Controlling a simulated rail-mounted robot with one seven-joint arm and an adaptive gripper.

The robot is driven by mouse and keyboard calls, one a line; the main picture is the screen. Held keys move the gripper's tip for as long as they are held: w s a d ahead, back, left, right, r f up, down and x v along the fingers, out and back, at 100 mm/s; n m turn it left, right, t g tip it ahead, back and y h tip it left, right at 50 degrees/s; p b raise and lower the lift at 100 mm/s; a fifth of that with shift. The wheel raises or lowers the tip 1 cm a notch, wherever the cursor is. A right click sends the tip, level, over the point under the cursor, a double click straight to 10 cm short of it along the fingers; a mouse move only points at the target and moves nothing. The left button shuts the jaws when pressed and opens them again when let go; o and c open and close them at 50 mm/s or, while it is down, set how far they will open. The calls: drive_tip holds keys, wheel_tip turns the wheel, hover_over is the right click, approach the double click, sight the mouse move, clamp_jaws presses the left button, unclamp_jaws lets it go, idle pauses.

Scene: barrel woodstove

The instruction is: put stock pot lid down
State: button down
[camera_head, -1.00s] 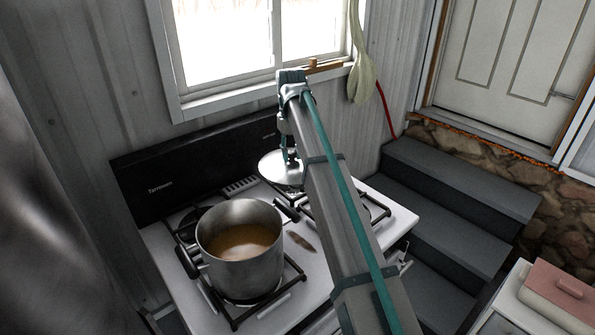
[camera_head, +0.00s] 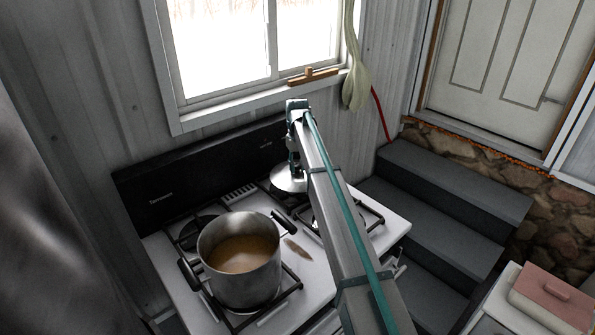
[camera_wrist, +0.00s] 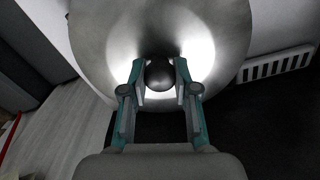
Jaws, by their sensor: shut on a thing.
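The stock pot lid (camera_head: 287,181) is a shiny metal disc over the back right part of the stove, partly hidden by my arm. In the wrist view the lid (camera_wrist: 215,28) fills the upper middle, with a dark round knob (camera_wrist: 159,74) at its centre. My gripper (camera_wrist: 160,78) is shut on that knob, one finger on each side. In the head view my gripper (camera_head: 294,160) is above the lid. I cannot tell whether the lid touches the stove. The open stock pot (camera_head: 240,275), holding brown liquid, stands on the front left burner.
The white stove (camera_head: 325,262) has black grates and a dark back panel (camera_head: 170,185) against the wall. A brown spoon-like thing (camera_head: 298,249) lies between the burners. Grey steps (camera_head: 440,200) rise at the right. A pink-lidded dish (camera_head: 553,293) sits at lower right.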

sight(298, 172)
drive_tip(key=shift+w+f+p, duration=0.15)
drive_tip(key=shift+f+p, duration=0.1)
drive_tip(key=shift+f, duration=0.65)
drive_tip(key=shift+w+f+p, duration=0.1)
drive_tip(key=shift+f+p, duration=0.15)
drive_tip(key=shift+f, duration=0.6)
drive_tip(key=shift+f, duration=0.15)
drive_tip(key=c, duration=0.9)
unclamp_jaws()
wheel_tip(298, 172, up, 12)
drive_tip(key=b, duration=0.3)
drive_tip(key=shift+r+b, duration=0.2)
drive_tip(key=shift+b, duration=0.1)
